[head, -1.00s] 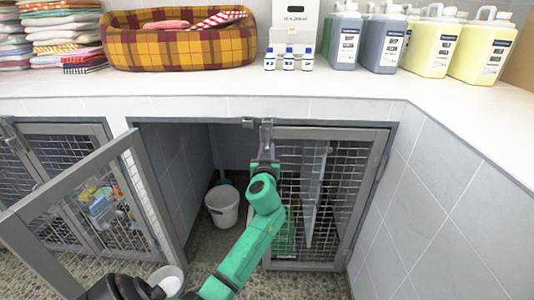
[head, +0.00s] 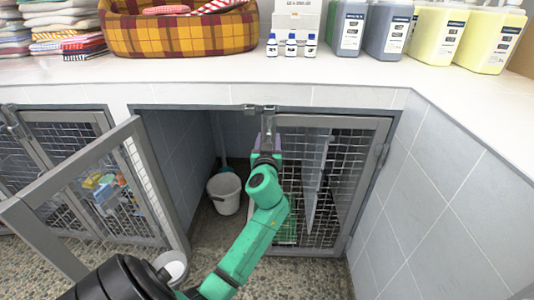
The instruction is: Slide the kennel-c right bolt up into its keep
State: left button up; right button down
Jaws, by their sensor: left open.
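The kennel's right door (head: 333,185) is shut, a grey frame with wire mesh. The right bolt is at the top of that door's free edge, largely hidden by my left gripper (head: 268,128). Small metal fittings, which look like the keep (head: 251,108), sit on the top frame just above. My left gripper is open and points up at the bolt; I cannot tell whether its fingers touch it. The left door (head: 75,185) stands swung open to the left. My right gripper is out of view.
A white bucket (head: 224,192) stands inside the open left half. The counter (head: 330,75) above holds a plaid pet bed (head: 180,32), folded towels (head: 60,30), small bottles (head: 291,46) and several jugs (head: 390,35). A tiled wall (head: 440,200) closes the right side.

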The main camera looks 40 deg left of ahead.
pick_arm(q)
jog(key=b+v, duration=0.1)
jog(key=v, duration=1)
jog(key=shift+s+d, duration=0.2)
jog(key=shift+s, duration=0.1)
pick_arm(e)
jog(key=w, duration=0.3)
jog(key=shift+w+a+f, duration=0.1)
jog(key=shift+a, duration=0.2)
